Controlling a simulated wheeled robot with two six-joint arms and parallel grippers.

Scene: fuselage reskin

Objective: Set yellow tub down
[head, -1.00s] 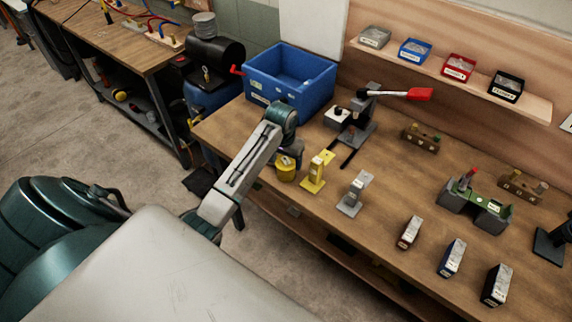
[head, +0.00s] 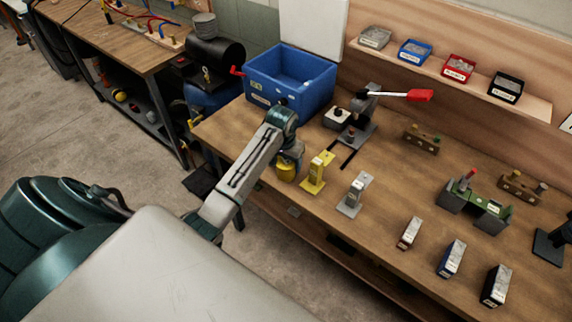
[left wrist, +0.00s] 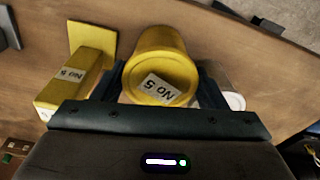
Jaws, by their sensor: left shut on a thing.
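The yellow tub (head: 287,172) is at the front edge of the wooden bench, left of a yellow stand. In the left wrist view the tub (left wrist: 158,62) carries a "No 5" label and sits between the two fingers. My left gripper (head: 291,158) is shut on it, coming from above in the head view. I cannot tell whether the tub's base touches the bench. The yellow stand (head: 316,175), also labelled "No 5" in the left wrist view (left wrist: 75,80), is close beside the tub and apart from it. My right gripper is not in view.
A grey stand (head: 353,195) is right of the yellow one. A blue bin (head: 291,77) and a press with a red handle (head: 420,96) are behind. A whitish round thing (left wrist: 234,100) shows beside the tub. Small boxes (head: 452,258) stand farther right.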

